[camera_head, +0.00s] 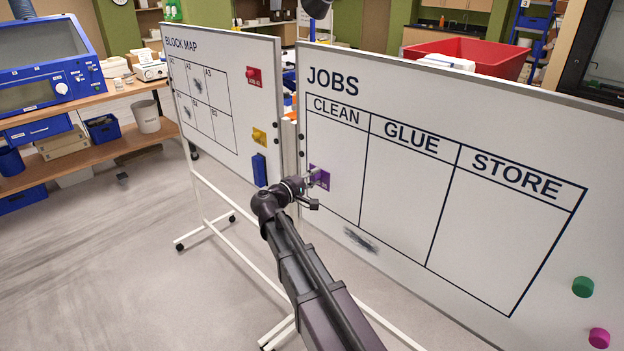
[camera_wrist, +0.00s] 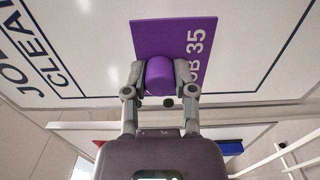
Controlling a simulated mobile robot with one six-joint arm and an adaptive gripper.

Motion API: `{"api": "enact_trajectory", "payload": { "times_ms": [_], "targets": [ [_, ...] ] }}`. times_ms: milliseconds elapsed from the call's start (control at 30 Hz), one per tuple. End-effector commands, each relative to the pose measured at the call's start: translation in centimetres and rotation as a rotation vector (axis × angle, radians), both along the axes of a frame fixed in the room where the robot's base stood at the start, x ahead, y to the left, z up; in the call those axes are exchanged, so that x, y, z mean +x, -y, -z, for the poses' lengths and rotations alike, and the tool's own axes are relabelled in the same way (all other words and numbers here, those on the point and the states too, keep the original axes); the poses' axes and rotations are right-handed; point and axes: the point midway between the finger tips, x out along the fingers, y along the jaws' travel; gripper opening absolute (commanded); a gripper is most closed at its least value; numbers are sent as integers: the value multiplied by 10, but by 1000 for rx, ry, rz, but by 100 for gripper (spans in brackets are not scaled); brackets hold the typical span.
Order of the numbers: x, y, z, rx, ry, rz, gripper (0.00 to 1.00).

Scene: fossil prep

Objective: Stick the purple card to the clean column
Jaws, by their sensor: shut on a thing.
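The purple card (camera_head: 320,174) is at the left side of the CLEAN column on the JOBS board (camera_head: 400,75), below the heading. In the wrist view the card (camera_wrist: 203,34) lies flat toward the board, inside the column's outer line, with part of its lettering, "35", showing. My gripper (camera_head: 315,190) is shut on the card's purple knob; in the wrist view both fingers (camera_wrist: 160,76) press its sides. I cannot tell whether the card touches the board. The gripper hides part of the card.
The BLOCK MAP board (camera_head: 222,150) stands at left with red (camera_head: 253,77), yellow (camera_head: 259,136) and blue (camera_head: 260,169) pieces. Green (camera_head: 583,287) and magenta (camera_head: 599,338) magnets sit at lower right. GLUE and STORE are empty.

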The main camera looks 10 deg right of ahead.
Motion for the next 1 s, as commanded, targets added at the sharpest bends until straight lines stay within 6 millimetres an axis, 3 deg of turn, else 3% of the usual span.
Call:
{"api": "enact_trajectory", "payload": {
  "times_ms": [500, 1000],
  "targets": [
    [24, 32, 0, 0, 0, 0, 0],
    [27, 36, 0, 0, 0, -1, 0]
  ]
}}
